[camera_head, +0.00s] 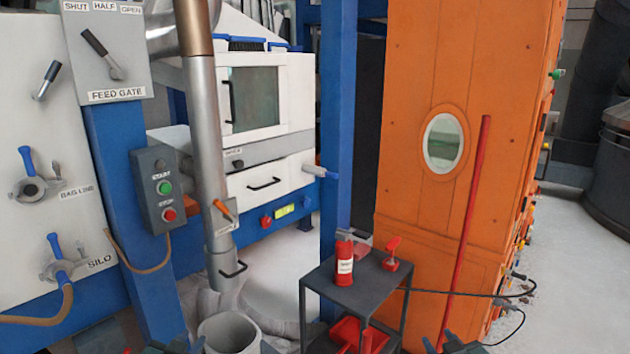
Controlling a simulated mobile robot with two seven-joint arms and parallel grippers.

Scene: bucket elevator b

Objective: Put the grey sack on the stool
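A pale grey, crumpled cloth-like shape (205,303) lies on the floor under the metal spout; it looks like a sack, but its lower part is hidden behind a grey bucket. I cannot make out a stool in this view. Only dark tips of my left gripper (178,346) show at the bottom edge, just left of the bucket. Dark tips of my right gripper (456,345) show at the bottom edge, right of the cart. Both are cut off by the frame, so their opening is unclear. Neither visibly touches the grey cloth.
The grey bucket (230,334) stands at bottom centre-left. A dark cart (342,292) carries a red extinguisher (344,262). The metal spout (207,150) hangs above the cloth.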

